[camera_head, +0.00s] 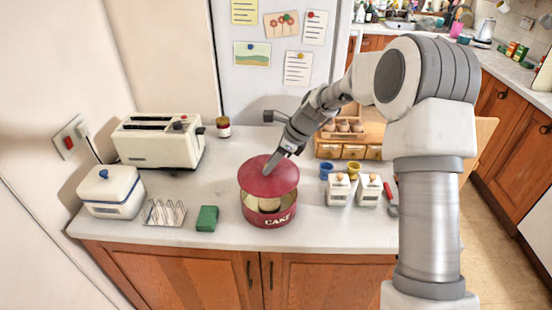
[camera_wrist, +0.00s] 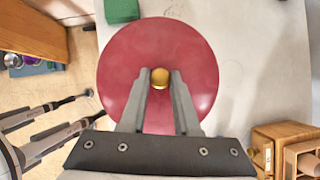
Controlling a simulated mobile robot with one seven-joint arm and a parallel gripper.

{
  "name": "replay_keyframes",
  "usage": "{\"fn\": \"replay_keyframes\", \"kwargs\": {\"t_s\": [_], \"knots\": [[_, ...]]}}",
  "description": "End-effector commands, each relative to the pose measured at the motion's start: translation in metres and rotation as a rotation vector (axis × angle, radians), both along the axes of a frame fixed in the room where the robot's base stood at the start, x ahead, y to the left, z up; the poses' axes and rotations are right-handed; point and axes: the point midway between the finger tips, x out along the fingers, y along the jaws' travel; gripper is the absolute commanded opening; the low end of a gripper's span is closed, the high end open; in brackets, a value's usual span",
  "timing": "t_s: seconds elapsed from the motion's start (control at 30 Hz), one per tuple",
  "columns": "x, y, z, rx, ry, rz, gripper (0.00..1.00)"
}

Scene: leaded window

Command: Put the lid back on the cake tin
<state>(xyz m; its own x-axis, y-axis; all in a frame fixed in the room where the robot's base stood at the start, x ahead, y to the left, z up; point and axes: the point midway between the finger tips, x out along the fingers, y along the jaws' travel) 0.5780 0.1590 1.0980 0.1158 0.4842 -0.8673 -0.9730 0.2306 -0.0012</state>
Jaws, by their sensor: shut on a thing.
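The round red lid (camera_head: 268,182) hangs over the red cake tin (camera_head: 256,214), with a gap at the front through which the tin's pale inside and a light-coloured content show. The tin stands upright on the worktop and has "CAKE" on its front. My gripper (camera_head: 268,170) comes from above right and is shut on the lid's brass knob (camera_wrist: 160,73). The lid also fills the middle of the wrist view (camera_wrist: 130,60), where it hides the tin. I cannot tell whether the lid's back edge touches the tin.
A green sponge (camera_head: 207,218), wire rack (camera_head: 164,212), white butter dish (camera_head: 110,192) and toaster (camera_head: 158,140) stand left of the tin. Two white canisters (camera_head: 354,190), small cups (camera_head: 326,170) and a wooden drawer box (camera_head: 350,148) stand right. A jar (camera_head: 223,127) is behind.

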Motion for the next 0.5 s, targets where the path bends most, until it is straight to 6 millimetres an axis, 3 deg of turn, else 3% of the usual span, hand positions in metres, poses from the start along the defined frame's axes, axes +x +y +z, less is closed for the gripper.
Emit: {"fn": "replay_keyframes", "kwargs": {"t_s": [0.5], "knots": [[0.0,0.0,-0.039,0.001,0.001,0.0,0.0]]}}
